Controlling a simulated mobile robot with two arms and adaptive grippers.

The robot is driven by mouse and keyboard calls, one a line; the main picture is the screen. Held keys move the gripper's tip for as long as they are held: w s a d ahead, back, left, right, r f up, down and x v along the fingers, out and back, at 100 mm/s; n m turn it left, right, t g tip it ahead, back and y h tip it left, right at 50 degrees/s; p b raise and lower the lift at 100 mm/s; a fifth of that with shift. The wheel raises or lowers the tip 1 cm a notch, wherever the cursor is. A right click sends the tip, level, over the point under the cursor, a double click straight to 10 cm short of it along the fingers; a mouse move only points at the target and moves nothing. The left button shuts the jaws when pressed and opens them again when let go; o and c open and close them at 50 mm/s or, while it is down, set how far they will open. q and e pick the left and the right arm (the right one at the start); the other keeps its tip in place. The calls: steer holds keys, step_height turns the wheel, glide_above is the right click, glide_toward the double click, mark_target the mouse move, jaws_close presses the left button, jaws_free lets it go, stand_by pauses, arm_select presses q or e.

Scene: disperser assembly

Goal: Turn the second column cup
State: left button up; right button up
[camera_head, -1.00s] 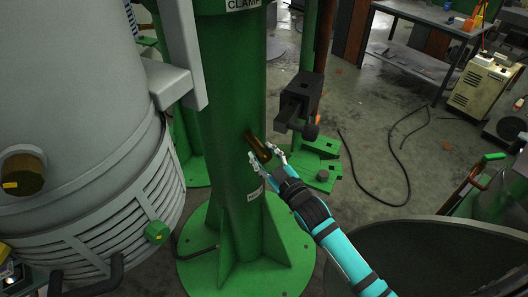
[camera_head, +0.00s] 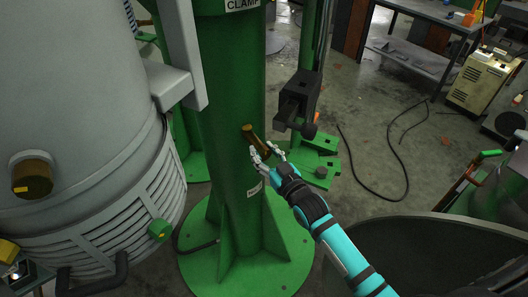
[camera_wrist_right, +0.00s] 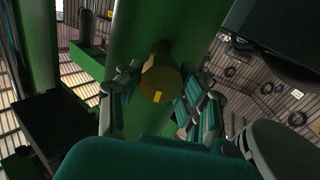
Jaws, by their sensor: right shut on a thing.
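The brass-brown column cup (camera_head: 254,138) sticks out from the side of the green column (camera_head: 232,100). In the right wrist view the cup's round end (camera_wrist_right: 161,82) faces the camera, with a small yellow mark low on it. My right gripper (camera_head: 263,151) is at the cup, its fingers on both sides, shut on it. In the wrist view the fingers (camera_wrist_right: 155,98) flank the cup left and right. Part of the cup is hidden behind the fingers in the head view. My left gripper is not in view.
A grey vessel (camera_head: 75,90) with a similar brass cup (camera_head: 31,177) stands at left. A dark clamp block (camera_head: 298,97) is just right of the column. A large dark round vessel (camera_head: 430,255) lies at lower right. A black cable runs on the floor.

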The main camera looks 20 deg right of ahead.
steer(key=shift+f, duration=0.1)
steer(key=o, duration=1.2)
steer(key=v, duration=1.2)
